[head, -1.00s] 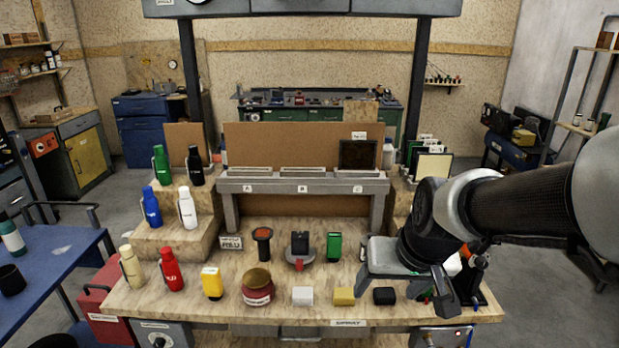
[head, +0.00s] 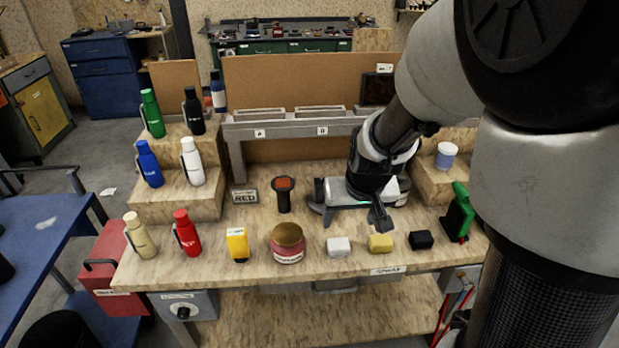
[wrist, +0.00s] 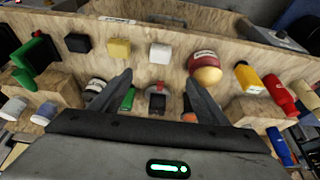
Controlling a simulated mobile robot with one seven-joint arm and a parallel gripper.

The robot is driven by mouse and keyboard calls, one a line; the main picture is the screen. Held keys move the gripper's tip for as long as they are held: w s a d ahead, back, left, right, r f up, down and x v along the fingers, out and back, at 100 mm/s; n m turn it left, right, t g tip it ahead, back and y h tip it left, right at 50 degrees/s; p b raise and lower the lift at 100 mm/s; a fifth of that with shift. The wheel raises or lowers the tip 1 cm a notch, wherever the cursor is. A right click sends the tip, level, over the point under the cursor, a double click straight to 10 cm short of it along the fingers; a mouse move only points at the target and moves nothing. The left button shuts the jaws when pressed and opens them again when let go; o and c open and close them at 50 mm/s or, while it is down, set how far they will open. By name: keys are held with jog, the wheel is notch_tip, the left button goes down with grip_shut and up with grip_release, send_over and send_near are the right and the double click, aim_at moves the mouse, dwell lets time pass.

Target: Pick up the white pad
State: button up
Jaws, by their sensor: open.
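The white pad (head: 339,246) is a small white block on the front of the wooden bench, between a round red jar with a brown lid (head: 288,242) and a yellow block (head: 380,242). It also shows in the wrist view (wrist: 160,53), upper middle, beyond my fingertips. My gripper (head: 348,212) is open and empty, above the bench and behind the pad in the head view. In the wrist view my gripper (wrist: 157,84) has its fingers spread, with the pad ahead of the gap and not between them.
A black block (head: 420,240) lies right of the yellow one. A yellow container (head: 237,244) and a red bottle (head: 186,233) stand left of the jar. A black-and-red stamp-like thing (head: 284,194) stands behind. A grey rack (head: 300,125) spans the back.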

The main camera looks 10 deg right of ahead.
jog(key=b, duration=0.4)
send_near(338, 244)
notch_tip(338, 244, down, 2)
jog(key=shift+w+b+x, duration=0.2)
jog(key=shift+b+x, duration=0.05)
jog(key=shift+x, duration=1.4)
jog(key=shift+w+b+x, duration=0.2)
jog(key=shift+x, duration=1.45)
jog(key=shift+d+r, duration=0.1)
jog(key=shift+r, duration=0.1)
jog(key=shift+c, duration=0.2)
jog(key=c, duration=1.1)
